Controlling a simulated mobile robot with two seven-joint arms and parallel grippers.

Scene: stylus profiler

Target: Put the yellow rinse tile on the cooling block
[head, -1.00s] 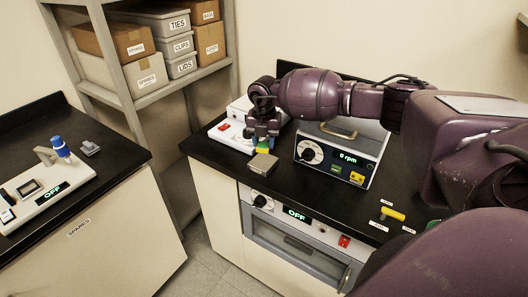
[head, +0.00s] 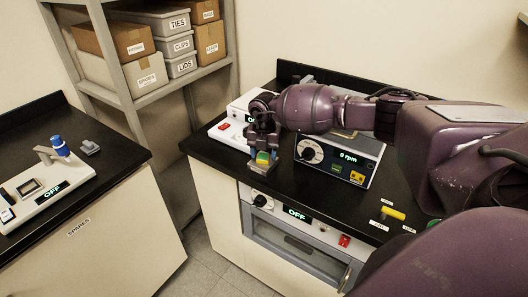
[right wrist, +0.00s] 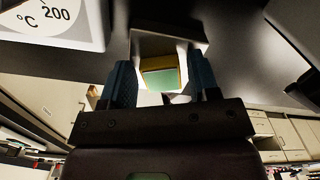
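The yellow rinse tile (head: 263,157), with a green face, is between the fingers of my right gripper (head: 263,154). The grey metal block (head: 262,168), apparently the cooling block, lies directly under the tile near the counter's front edge and is mostly hidden by the tile and gripper. I cannot tell whether tile and block touch. My left gripper is not in view.
A device reading 0 rpm (head: 341,158) stands close right of the gripper. A white device with a red switch (head: 222,127) is behind left. A yellow piece (head: 393,213) lies among labels at right. An oven front (head: 290,240) is below. A second bench (head: 110,165) is left.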

